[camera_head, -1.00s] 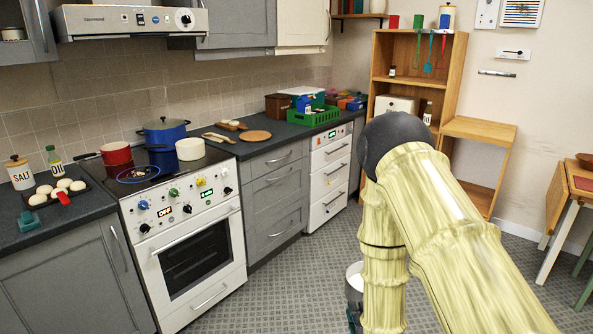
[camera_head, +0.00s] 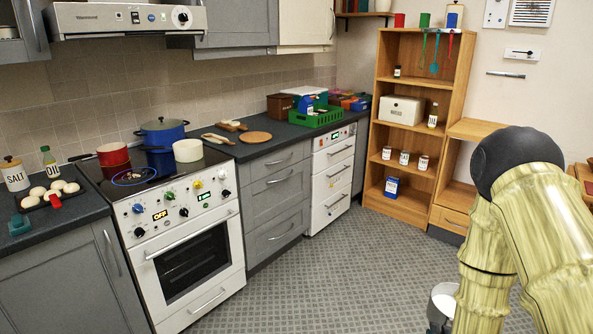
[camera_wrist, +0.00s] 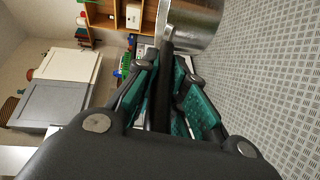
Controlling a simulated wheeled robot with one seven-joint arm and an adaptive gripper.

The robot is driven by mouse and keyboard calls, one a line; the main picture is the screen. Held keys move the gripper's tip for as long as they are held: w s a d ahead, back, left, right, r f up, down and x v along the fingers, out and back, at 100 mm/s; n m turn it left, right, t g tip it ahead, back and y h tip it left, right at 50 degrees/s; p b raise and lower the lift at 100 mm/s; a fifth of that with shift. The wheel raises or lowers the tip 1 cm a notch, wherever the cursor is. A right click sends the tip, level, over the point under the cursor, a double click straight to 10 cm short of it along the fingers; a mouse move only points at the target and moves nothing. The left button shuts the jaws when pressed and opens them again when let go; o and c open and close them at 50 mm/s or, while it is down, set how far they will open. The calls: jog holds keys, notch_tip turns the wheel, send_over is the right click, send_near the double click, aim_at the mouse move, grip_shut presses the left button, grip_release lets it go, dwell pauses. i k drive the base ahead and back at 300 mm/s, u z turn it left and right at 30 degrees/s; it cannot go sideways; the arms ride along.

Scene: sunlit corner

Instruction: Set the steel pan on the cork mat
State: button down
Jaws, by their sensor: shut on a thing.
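The steel pan (camera_head: 445,301) is at the lower right of the head view, low in front of the floor and partly behind my arm. Its shiny side (camera_wrist: 195,28) also fills the top of the wrist view. My gripper (camera_wrist: 168,66) is shut on the pan's dark handle, which runs between the teal finger pads. In the head view my gripper is mostly hidden at the bottom edge. The round brown cork mat (camera_head: 255,138) lies flat and bare on the dark counter right of the stove, well away from the pan.
A red pot (camera_head: 113,155), a blue lidded pot (camera_head: 162,133) and a white pot (camera_head: 187,151) stand on the stove. A wooden board (camera_head: 218,139) lies left of the mat. A green crate (camera_head: 315,118) stands right of it. The floor (camera_head: 320,270) before the drawers is clear.

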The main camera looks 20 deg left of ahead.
aim_at(264, 138)
jog(key=z, duration=0.5)
jog(key=i, duration=1.05)
jog(key=z, duration=0.35)
jog(key=i, duration=1)
jog(key=u, duration=0.7)
jog(key=i, duration=0.65)
jog(key=u, duration=1.25)
jog(key=i, duration=0.5)
jog(key=u, duration=0.45)
